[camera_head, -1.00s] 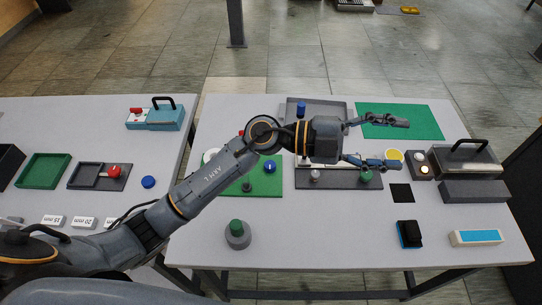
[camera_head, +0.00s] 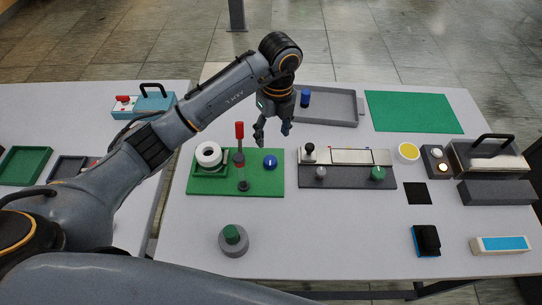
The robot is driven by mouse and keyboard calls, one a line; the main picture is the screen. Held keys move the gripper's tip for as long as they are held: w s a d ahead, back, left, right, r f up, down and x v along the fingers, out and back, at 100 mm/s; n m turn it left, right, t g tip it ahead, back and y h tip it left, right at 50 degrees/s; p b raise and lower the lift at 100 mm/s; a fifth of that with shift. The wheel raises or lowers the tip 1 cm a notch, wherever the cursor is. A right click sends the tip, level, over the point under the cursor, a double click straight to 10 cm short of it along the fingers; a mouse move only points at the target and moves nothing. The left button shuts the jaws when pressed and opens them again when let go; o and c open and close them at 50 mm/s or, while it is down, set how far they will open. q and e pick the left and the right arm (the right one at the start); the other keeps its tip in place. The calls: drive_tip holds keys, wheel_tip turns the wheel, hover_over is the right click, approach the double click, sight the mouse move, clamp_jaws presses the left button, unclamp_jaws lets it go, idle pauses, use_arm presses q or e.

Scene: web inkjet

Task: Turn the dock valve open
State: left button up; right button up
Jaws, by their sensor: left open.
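My left gripper (camera_head: 272,136) is open and points down, above the far edge of a green board (camera_head: 210,187); nothing shows between its fingers. On that board, below the gripper in the picture, sits a round blue knob (camera_head: 270,162) with a pale mark on top. Left of the knob stands an upright red-handled lever (camera_head: 239,131), and further left a white ring (camera_head: 208,154) sits in a green holder. No part is labelled as the dock valve; the blue knob looks like a turning part. The gripper is apart from the knob. My right gripper is not in view.
Right of the board, a dark plate (camera_head: 340,183) carries a pale strip, a black knob, a grey knob and a green knob (camera_head: 378,174). A grey tray (camera_head: 335,119) with a blue cylinder (camera_head: 305,98) lies behind. A green-topped grey button (camera_head: 232,236) stands in front.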

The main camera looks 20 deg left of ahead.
sight(270, 159)
use_arm(q)
drive_tip(key=f+p, duration=0.1)
drive_tip(key=f, duration=0.3)
drive_tip(key=f+p, duration=0.1)
drive_tip(key=f, duration=0.4)
drive_tip(key=shift+s+a+f, duration=0.2)
drive_tip(key=shift+f, duration=0.65)
drive_tip(key=c, duration=1.2)
drive_tip(key=shift+o, duration=0.2)
